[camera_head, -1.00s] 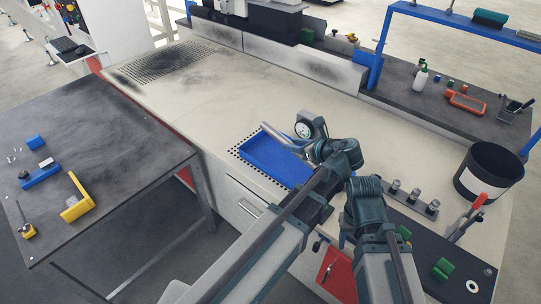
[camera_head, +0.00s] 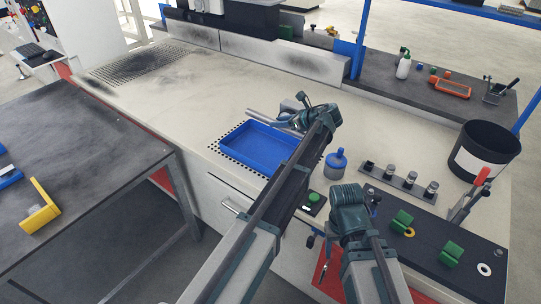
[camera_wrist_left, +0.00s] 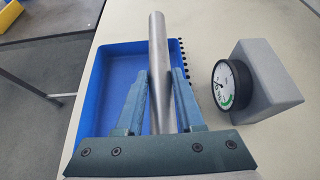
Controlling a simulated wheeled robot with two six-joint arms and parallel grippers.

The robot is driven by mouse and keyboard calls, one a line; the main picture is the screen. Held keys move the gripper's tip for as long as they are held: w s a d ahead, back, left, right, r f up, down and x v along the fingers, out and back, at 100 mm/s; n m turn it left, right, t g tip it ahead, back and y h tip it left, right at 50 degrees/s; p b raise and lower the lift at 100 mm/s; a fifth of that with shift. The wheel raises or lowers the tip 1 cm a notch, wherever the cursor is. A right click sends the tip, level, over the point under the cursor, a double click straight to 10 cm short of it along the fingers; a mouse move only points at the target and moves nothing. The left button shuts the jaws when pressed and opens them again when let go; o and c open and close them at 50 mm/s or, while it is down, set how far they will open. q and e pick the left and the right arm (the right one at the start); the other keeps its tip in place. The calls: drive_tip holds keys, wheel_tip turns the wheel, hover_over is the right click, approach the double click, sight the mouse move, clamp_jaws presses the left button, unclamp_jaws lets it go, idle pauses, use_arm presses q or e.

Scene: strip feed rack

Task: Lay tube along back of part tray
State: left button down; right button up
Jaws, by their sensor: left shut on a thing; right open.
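The blue part tray (camera_head: 226,163) lies on the pale bench, its back edge toward the gauge. A grey metal tube (camera_head: 263,118) is held by my left gripper (camera_head: 290,122) near the tray's back edge, roughly parallel to it. In the left wrist view, both fingers (camera_wrist_left: 161,92) are shut on the tube (camera_wrist_left: 158,45), which passes over the edge of the tray (camera_wrist_left: 83,95). I cannot tell whether the tube touches the tray. My right gripper (camera_head: 348,205) is over the bench front, open, its fingertips mostly hidden.
A round gauge on a grey block (camera_wrist_left: 265,80) stands close behind the tray. A blue-capped bottle (camera_head: 336,163), a rack of small cylinders (camera_head: 400,183) and a black bin (camera_head: 487,150) are to the right. The bench left of the tray is clear.

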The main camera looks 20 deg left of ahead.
sight(279, 149)
use_arm(q)
drive_tip(key=shift+f+b, duration=4.85)
drive_tip(key=shift+f, duration=0.1)
use_arm(e)
wheel_tip(279, 149, down, 10)
use_arm(q)
drive_tip(key=shift+f, duration=0.2)
drive_tip(key=c, duration=0.5)
unclamp_jaws()
use_arm(e)
drive_tip(key=shift+f, duration=0.1)
use_arm(q)
drive_tip(key=shift+r, duration=0.2)
